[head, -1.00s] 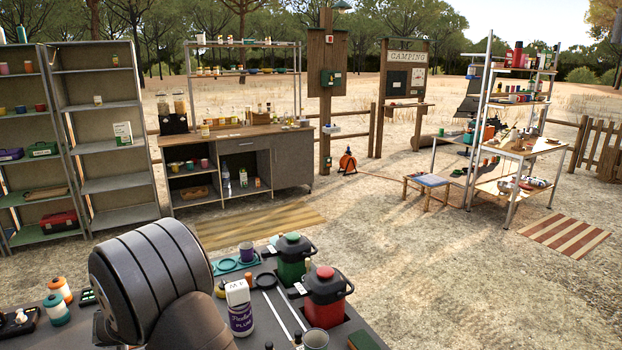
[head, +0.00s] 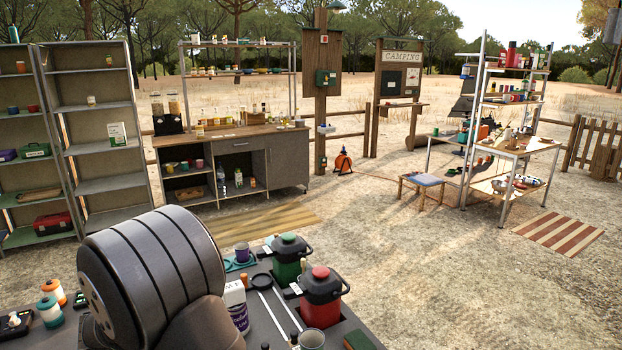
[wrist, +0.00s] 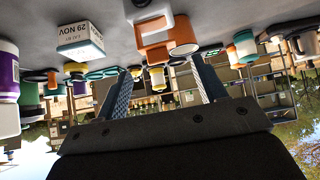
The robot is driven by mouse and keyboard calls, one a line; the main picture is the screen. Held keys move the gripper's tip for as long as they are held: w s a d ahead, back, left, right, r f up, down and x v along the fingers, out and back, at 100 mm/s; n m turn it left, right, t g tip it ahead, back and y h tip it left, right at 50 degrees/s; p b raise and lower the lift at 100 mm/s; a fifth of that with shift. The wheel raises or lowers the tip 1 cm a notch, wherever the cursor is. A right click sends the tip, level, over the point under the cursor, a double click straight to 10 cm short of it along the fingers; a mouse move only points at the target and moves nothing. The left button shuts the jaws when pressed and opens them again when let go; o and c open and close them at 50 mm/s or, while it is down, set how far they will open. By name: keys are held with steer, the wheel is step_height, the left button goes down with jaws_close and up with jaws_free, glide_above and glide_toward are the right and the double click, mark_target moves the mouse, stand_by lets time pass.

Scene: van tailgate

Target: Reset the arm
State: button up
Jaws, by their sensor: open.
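My gripper (wrist: 165,82) shows in the wrist view, which is upside down. Its two ribbed fingers stand well apart, with nothing held between them. The gripper is out of the head view, where only a large dark link of my arm shows at the front left. In the wrist view, beyond the fingers, the grey tailgate top (wrist: 215,18) carries an orange holder (wrist: 155,30), a white date block (wrist: 80,38) and a white-and-purple bottle (wrist: 8,75). The fingers look clear of these things, though the exact gap cannot be told.
On the tailgate, a red-lidded jug (head: 321,298) and a green jug (head: 287,258) stand right of my arm, near the purple-labelled bottle (head: 236,307). Orange and teal jars (head: 51,302) stand at the left. Shelves, a wooden cabinet (head: 235,165) and a work table stand beyond open ground.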

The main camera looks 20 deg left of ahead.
steer(key=v, duration=0.6)
steer(key=x, duration=1.2)
steer(key=shift+f, duration=0.3)
step_height(320, 180, up, 5)
steer(key=shift+f, duration=0.25)
steer(key=w+d+r, duration=0.6)
steer(key=d+r, duration=0.1)
steer(key=d, duration=0.2)
steer(key=s+a+r, duration=0.1)
steer(key=a, duration=1.3)
steer(key=s+a+r+n, duration=0.1)
steer(key=s+a, duration=0.1)
steer(key=a, duration=1.2)
steer(key=shift+s+a+y, duration=0.3)
